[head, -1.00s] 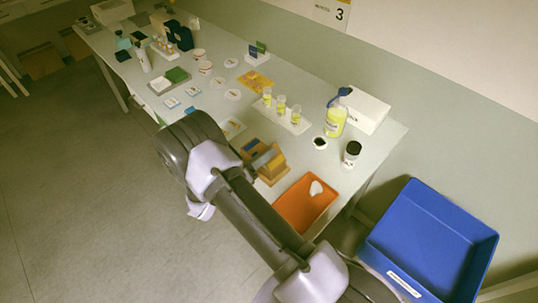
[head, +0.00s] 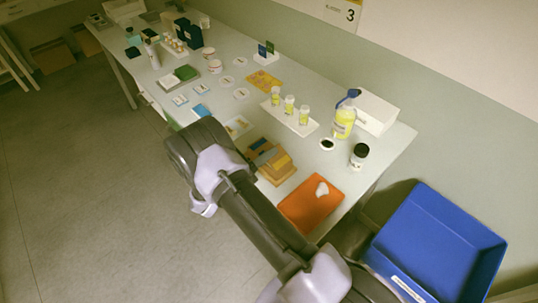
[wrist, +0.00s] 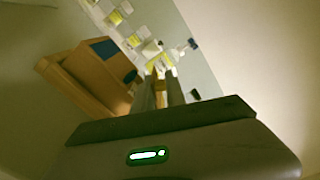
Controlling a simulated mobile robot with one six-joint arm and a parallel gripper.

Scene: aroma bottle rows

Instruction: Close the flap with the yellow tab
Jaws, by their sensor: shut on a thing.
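A wooden box (head: 279,172) with a blue part on it stands near the table's front edge in the head view, beside my arm. In the wrist view the wooden box (wrist: 92,82) is large, at the left, with a dark blue patch on its right side. My gripper (wrist: 161,94) is just right of the box in the wrist view, its fingers closed around a narrow tan piece that seems to be the flap's tab. Its join to the box is not clear.
An orange tray (head: 305,212) with a white item lies right of the box. A white rack (head: 268,108) of yellow vials, a yellow bottle (head: 344,123) and a dark-capped jar (head: 359,155) stand behind. A blue bin (head: 440,235) is at the lower right.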

